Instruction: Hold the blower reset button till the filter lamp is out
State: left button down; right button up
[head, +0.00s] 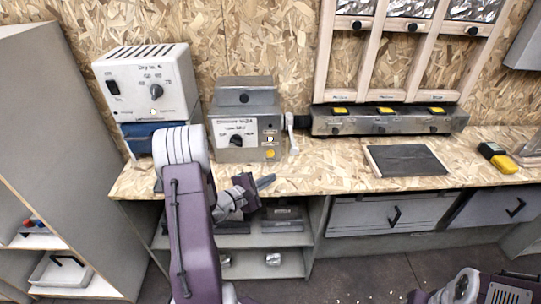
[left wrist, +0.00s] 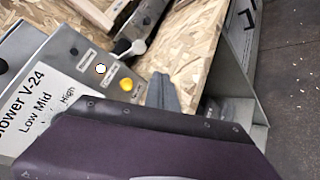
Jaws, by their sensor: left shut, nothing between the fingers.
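The blower (head: 237,156) is a grey metal box on the bench, with a white dial plate and a dark knob. On the right of its front is a column of small round fittings: a dark one (left wrist: 74,51), a white one (left wrist: 101,69) and a yellow one (left wrist: 126,84). The yellow one looks bright in both views. Their small labels are too blurred to read, so I cannot tell which is the reset button or filter lamp. My left gripper (head: 267,182) is shut and empty, just below and right of the blower, apart from it. It also shows in the left wrist view (left wrist: 163,92).
A white dial unit (head: 140,75) stands left of the blower. A pale lever (head: 291,133) sticks up at its right. A dark plate (head: 405,160) and a yellow-black device (head: 497,157) lie farther right. Bench top between is clear; shelves are below.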

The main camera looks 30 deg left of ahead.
aim_at(270, 154)
pick_arm(q)
jog(key=shift+w+a+r, duration=0.1)
jog(key=shift+w+a, duration=0.1)
jog(key=shift+w, duration=0.2)
jog(key=w+a, duration=0.2)
jog(key=w, duration=0.1)
jog(key=w+a+p, duration=0.1)
jog(key=w, duration=0.1)
jog(key=shift+a+f, duration=0.1)
jog(key=shift+f, duration=0.1)
jog(key=shift+w+a+r, duration=0.1)
jog(key=shift+w+a, duration=0.3)
jog(key=shift+w, duration=0.4)
dwell(0.9)
jog(key=shift+w+a+b, duration=0.15)
jog(key=shift+w+b, duration=0.05)
jog(key=shift+b, duration=0.35)
jog(key=shift+w+a, duration=0.1)
jog(key=shift+w, duration=0.05)
jog(key=shift+w+a+b, duration=0.25)
jog(key=shift+w+b, duration=0.05)
jog(key=shift+w, duration=0.1)
dwell(1.2)
